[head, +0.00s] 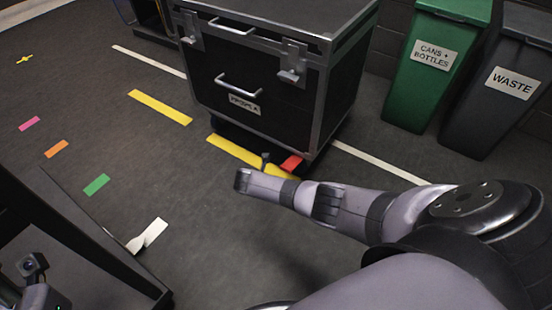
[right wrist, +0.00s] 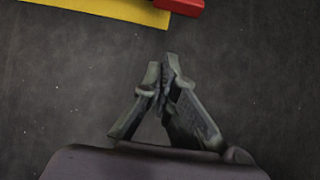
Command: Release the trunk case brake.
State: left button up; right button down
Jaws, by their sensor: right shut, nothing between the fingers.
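The trunk case (head: 270,75) is a black box with silver edges, handles and latches, standing upright on a low dark base. The red brake pedal (head: 291,162) sticks out low at its front, near the floor. It also shows at the top edge of the right wrist view (right wrist: 182,5), partly cut off. My right gripper (head: 265,158) is low in front of the case, just left of the pedal in the head view. In the right wrist view its fingers (right wrist: 170,68) are closed together and empty, apart from the pedal. My left gripper's fingers do not show.
Yellow floor tape (head: 240,153) runs under the case front. A green bin (head: 433,75) and a grey bin (head: 500,90) stand at the right. A dark table-like frame (head: 80,235) is at the lower left. The floor between is mostly clear.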

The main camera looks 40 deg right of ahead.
jog(key=p+v, duration=0.2)
jog(key=v, duration=0.2)
jog(key=shift+a+r, duration=0.1)
jog(key=shift+a, duration=0.05)
jog(key=shift+s, duration=0.1)
dwell(0.3)
